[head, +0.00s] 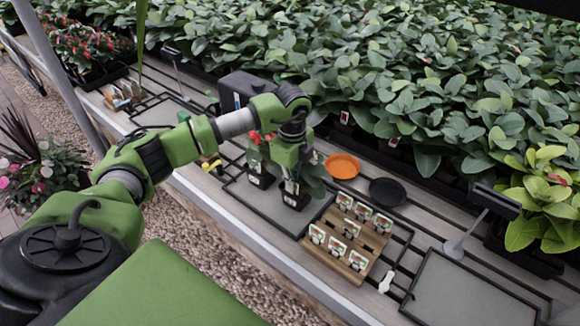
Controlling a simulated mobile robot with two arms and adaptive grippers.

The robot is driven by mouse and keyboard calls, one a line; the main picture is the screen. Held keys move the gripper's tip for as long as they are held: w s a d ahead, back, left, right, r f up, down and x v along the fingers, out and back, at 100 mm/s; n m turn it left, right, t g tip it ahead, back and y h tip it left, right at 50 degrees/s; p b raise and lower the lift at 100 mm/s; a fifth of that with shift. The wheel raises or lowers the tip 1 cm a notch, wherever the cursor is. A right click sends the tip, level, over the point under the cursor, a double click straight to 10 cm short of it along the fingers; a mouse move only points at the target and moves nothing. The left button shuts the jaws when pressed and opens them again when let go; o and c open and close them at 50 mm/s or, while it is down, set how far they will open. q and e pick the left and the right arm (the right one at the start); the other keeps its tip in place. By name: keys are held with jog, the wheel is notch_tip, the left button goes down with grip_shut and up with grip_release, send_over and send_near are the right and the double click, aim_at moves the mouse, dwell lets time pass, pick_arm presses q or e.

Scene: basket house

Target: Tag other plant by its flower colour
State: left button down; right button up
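My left gripper (291,174) points down over the grey tray (270,207), close to two potted plants. One plant (255,160) has red flowers and a small black pot. The other plant (312,184), in a black pot (296,197), is partly behind my gripper; its flower colour is hidden. Whether the fingers are open or shut, or hold a tag, I cannot tell. A wooden rack (336,263) to the right holds several picture tags (351,228). A white tag-like piece (386,282) lies beside the rack. My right gripper is out of view.
An orange saucer (342,166) and a black saucer (387,192) lie behind the rack. An empty grey tray (465,297) is at the lower right. A black box (240,90) stands behind my arm. Dense leafy plants (420,80) fill the back.

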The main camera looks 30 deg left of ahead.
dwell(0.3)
pick_arm(q)
jog(key=c, duration=2.2)
grip_release()
jog(key=shift+r, duration=0.1)
